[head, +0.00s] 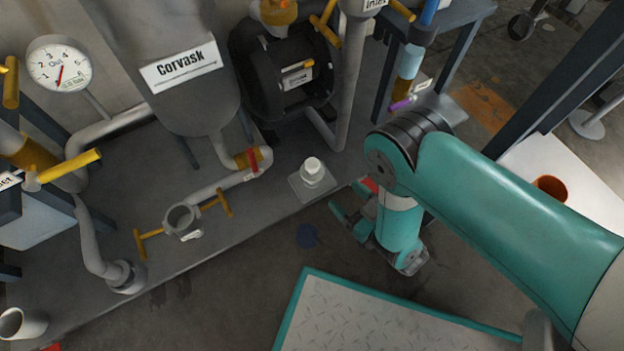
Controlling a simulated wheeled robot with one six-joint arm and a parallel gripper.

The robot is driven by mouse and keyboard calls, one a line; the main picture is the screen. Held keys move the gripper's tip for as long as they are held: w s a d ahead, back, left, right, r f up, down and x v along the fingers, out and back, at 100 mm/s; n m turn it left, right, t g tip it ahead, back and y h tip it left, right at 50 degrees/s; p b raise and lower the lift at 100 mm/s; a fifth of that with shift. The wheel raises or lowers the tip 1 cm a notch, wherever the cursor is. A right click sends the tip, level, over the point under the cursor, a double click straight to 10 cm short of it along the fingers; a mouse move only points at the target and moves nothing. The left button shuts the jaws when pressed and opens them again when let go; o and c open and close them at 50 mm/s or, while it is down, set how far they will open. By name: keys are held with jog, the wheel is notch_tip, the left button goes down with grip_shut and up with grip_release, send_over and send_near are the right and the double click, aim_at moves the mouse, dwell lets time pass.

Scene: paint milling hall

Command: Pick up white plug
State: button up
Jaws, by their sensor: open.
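The white plug (313,167) is a short round white piece. It stands upright on a small square grey plate (298,188) near the front edge of the grey platform. My gripper (347,203) is to the right of the plug and a little nearer to me, apart from it. Part of the gripper is hidden by my own wrist.
An open pipe end (183,219) with yellow handles stands left of the plug. The Corvask tank (180,70) and a black pump (290,75) are behind. A purple-handled piece (401,104) is behind my wrist. An orange cup (549,187) stands on a white surface at right.

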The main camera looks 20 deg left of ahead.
jog(key=b, duration=0.6)
send_near(308, 160)
jog(key=w+a, duration=0.1)
jog(key=w+a+f, duration=0.1)
jog(key=a, duration=0.1)
jog(key=a+f, duration=0.1)
jog(key=shift+w+a, duration=0.2)
jog(key=shift+w, duration=0.2)
jog(key=b+x, duration=0.4)
jog(key=shift+a, duration=0.1)
jog(key=shift+w+a+r+b, duration=0.3)
jog(key=shift+a+b, duration=0.15)
jog(key=c, duration=1.1)
jog(key=shift+r, duration=0.15)
